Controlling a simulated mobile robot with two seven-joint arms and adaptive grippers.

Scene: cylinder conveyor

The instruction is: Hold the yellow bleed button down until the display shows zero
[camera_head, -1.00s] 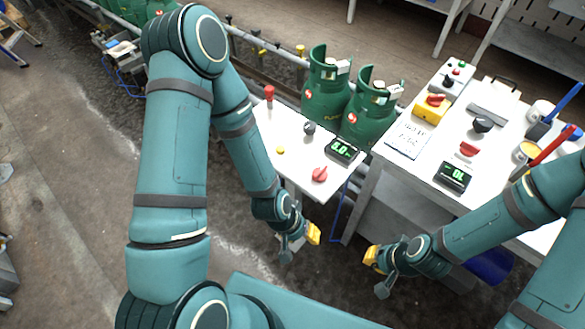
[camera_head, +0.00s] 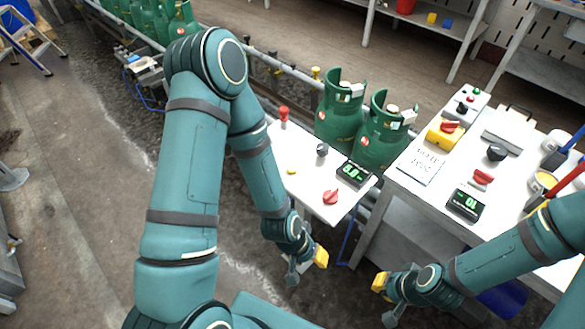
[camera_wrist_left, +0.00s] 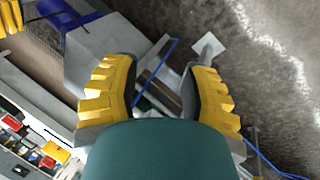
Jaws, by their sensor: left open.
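The small yellow bleed button (camera_head: 292,171) sits on the white panel top in the head view, near its left edge. The display (camera_head: 353,173), a black box with lit green digits, stands at the panel's right; its digits are too small to read surely. My left gripper (camera_head: 308,266) is below the panel's front edge, apart from the button. In the left wrist view my left gripper (camera_wrist_left: 161,92) shows two yellow ribbed fingers spread, with nothing between them but background. My right gripper (camera_head: 384,299) is farther right and low, touching nothing visible; its opening is unclear.
The panel also carries a red knob (camera_head: 331,197), a black knob (camera_head: 322,149) and a red mushroom button (camera_head: 283,113). Green gas cylinders (camera_head: 338,112) stand behind it. A white bench (camera_head: 432,193) with a second display (camera_head: 465,202) is on the right.

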